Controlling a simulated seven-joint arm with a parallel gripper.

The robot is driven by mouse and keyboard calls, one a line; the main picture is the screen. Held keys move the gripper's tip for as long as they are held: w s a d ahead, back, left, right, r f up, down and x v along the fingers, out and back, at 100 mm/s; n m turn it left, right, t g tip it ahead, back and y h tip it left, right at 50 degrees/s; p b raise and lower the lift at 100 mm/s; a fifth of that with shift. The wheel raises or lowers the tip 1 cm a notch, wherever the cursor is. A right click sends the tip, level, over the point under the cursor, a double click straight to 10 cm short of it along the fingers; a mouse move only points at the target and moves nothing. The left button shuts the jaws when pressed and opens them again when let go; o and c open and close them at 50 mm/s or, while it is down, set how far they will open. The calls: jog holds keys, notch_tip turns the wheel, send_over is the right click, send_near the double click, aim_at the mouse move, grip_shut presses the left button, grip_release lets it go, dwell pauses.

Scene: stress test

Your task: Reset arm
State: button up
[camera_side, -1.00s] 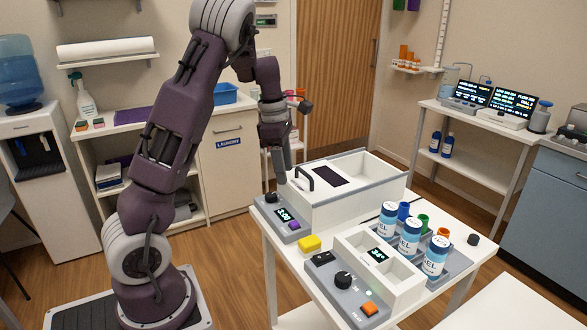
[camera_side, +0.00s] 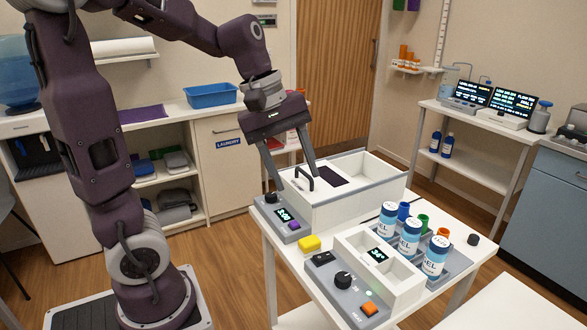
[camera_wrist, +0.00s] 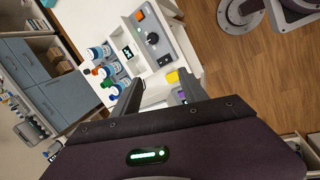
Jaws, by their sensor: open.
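My gripper (camera_side: 292,172) is open and empty in the side view, its two long fingers pointing down. The fingertips are near the left end of the white box with the black handle (camera_side: 340,196) and the grey timer unit with a purple button (camera_side: 283,217). I cannot tell whether they touch anything. In the wrist view my gripper's fingers (camera_wrist: 162,88) stand apart, with the yellow block (camera_wrist: 172,77) showing between them.
The white table (camera_side: 315,262) also holds a heater unit (camera_side: 368,275) with a black knob and orange button. Several blue gel bottles (camera_side: 409,238) stand in a grey tray with coloured caps around. A blue bin (camera_side: 211,95) sits on the shelf behind.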

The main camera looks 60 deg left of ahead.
jog(key=s+d+m+t+y, duration=0.2)
jog(key=s+d+m, duration=0.5)
jog(key=s+m, duration=0.6)
jog(key=shift+d+r+m+t, duration=0.15)
jog(key=shift+d+m+t, duration=0.15)
jog(key=shift+m, duration=0.4)
jog(key=shift+c, duration=0.2)
dwell(0.5)
